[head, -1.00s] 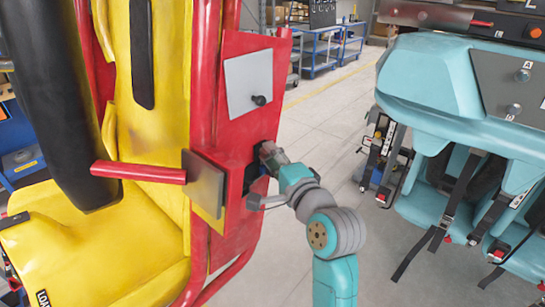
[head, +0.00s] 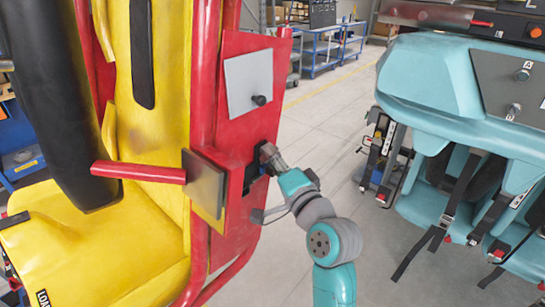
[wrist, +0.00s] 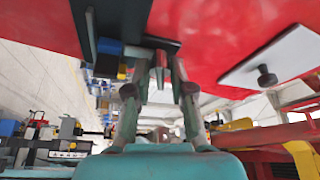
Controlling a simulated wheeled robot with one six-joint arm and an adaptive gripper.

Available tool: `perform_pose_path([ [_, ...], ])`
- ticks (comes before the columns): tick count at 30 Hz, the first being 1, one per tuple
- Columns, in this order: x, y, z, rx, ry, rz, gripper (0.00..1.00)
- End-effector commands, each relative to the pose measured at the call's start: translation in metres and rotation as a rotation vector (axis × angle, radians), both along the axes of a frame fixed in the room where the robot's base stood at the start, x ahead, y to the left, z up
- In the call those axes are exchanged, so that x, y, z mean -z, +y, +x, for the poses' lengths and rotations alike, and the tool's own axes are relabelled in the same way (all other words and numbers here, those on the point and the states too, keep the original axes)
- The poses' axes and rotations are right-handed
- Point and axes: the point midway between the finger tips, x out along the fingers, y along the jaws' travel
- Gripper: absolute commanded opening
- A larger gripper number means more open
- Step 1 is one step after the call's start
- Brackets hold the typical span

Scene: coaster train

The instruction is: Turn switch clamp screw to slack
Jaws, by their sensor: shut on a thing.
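My gripper (head: 266,152) is at a dark recess in the red side panel (head: 232,125) of the red and yellow coaster seat. In the wrist view my gripper (wrist: 160,68) has its two fingers closed in around a small part at the recess, which I take as the switch clamp screw. That part is mostly hidden between the fingertips, so its turn angle cannot be told. A blue block (wrist: 110,47), seemingly the switch, sits just left of the fingertips, with a bit of yellow below it. In the head view the fingers and arm hide the screw.
A grey plate with a black knob (head: 259,100) is above the recess. A grey and yellow plate (head: 204,184) on a red bar juts out left of it. A teal coaster car (head: 440,85) stands at the right. Open floor (head: 318,110) lies between.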

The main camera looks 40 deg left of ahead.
Motion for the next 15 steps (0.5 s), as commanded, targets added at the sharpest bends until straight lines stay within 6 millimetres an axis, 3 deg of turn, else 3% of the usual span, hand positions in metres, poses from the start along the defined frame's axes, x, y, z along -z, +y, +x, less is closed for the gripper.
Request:
perform_pose_path([
  [15, 0.0038, -0.0007, 0.0025, 0.001, -0.471, -0.038, 0.0],
])
